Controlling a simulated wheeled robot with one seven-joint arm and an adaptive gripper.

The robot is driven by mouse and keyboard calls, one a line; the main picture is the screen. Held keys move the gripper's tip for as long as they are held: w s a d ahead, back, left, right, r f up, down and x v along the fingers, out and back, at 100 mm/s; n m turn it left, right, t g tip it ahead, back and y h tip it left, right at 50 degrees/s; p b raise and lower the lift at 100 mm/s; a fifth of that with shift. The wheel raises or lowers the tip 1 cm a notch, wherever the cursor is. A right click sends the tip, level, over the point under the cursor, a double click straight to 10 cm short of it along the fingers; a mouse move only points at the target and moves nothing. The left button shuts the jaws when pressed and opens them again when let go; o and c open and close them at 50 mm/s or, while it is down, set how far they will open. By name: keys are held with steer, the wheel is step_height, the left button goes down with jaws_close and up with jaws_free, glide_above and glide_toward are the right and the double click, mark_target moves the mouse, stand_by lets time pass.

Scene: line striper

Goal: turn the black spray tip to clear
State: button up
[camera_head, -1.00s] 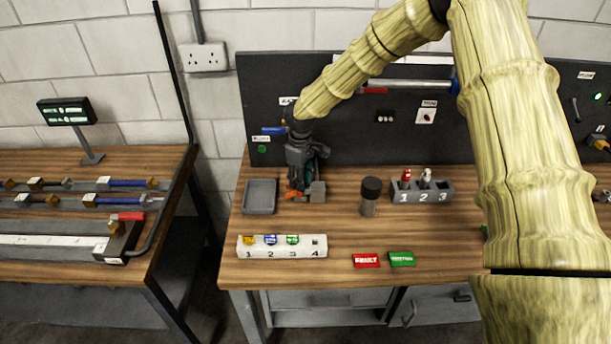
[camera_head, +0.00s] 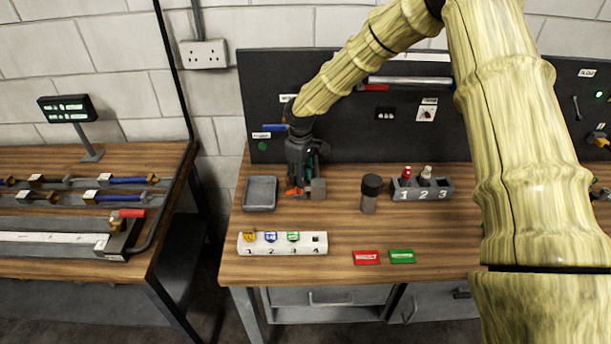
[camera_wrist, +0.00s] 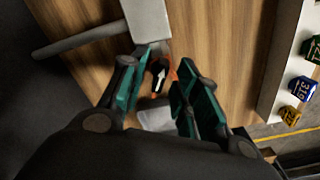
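The black spray tip (camera_wrist: 159,76), with a white arrow mark on it, shows between my fingers in the wrist view. Orange parts lie beside it; in the head view an orange part (camera_head: 294,191) shows at the foot of my gripper. My gripper (camera_wrist: 166,66) points down over the tip with its teal-padded fingers on either side. The fingers stand apart, and a narrow gap shows on the right of the tip. In the head view my gripper (camera_head: 305,178) hides the tip. A grey block (camera_head: 318,189) stands just to its right.
A grey tray (camera_head: 246,194) is close on the left. A dark-capped cylinder (camera_head: 369,205) and a numbered holder (camera_head: 444,190) with two small bottles stand to the right. A white numbered rack (camera_head: 262,250) and red (camera_head: 367,258) and green (camera_head: 402,257) tags lie in front. A black panel (camera_head: 350,145) rises behind.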

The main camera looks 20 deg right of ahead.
jaws_close()
steer(key=shift+w+r+n+p, duration=0.1)
steer(key=shift+n+p, duration=0.55)
steer(key=shift+n, duration=0.55)
steer(key=shift+w+n+p, duration=0.15)
steer(key=shift+n+p, duration=0.55)
steer(key=shift+n, duration=1.2)
steer(key=o, duration=0.6)
jaws_free()
